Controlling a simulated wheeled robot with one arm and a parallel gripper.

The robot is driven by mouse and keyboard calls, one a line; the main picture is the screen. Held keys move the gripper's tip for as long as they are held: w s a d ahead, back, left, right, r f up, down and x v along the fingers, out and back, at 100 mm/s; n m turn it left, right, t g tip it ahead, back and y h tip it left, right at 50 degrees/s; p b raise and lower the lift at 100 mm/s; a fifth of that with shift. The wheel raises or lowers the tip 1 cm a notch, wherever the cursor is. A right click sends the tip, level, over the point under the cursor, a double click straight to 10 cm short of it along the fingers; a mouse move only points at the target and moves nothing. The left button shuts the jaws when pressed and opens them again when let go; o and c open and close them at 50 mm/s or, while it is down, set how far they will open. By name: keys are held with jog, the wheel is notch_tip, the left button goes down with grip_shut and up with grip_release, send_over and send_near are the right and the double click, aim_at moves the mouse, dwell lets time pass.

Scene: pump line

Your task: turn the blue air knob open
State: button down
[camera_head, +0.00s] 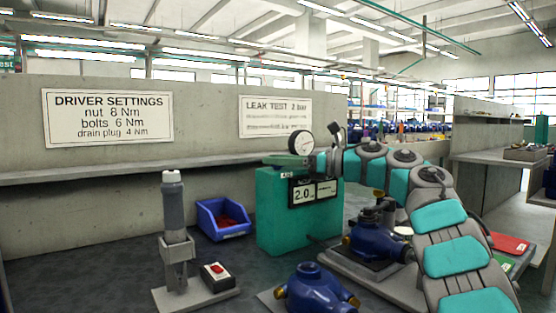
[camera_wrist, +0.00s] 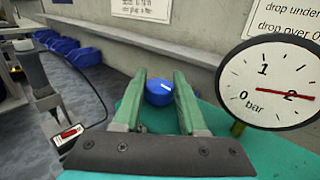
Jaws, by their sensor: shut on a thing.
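The blue air knob (camera_wrist: 158,92) sits on top of the teal box (camera_head: 272,215). In the wrist view it lies between the two green fingers of my gripper (camera_wrist: 160,77), which is shut on it. In the head view my gripper (camera_head: 290,161) is over the top of the box, and the knob is hidden there. A round white gauge (camera_wrist: 270,84) stands to the right of the knob, its red needle at about 2 bar. It also shows in the head view (camera_head: 301,143). The display (camera_head: 303,194) on the box reads 2.0.
A driver (camera_head: 173,205) in a stand and a small box with a red button (camera_head: 217,276) are left of the teal box. A blue bin (camera_head: 222,219) is behind them. Blue pumps (camera_head: 316,290) stand in front and to the right (camera_head: 375,244). A concrete wall (camera_head: 215,115) runs behind.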

jog(key=shift+c, duration=2.3)
grip_release()
jog(key=shift+a, duration=0.1)
jog(key=b+v, duration=0.1)
jog(key=v, duration=0.7)
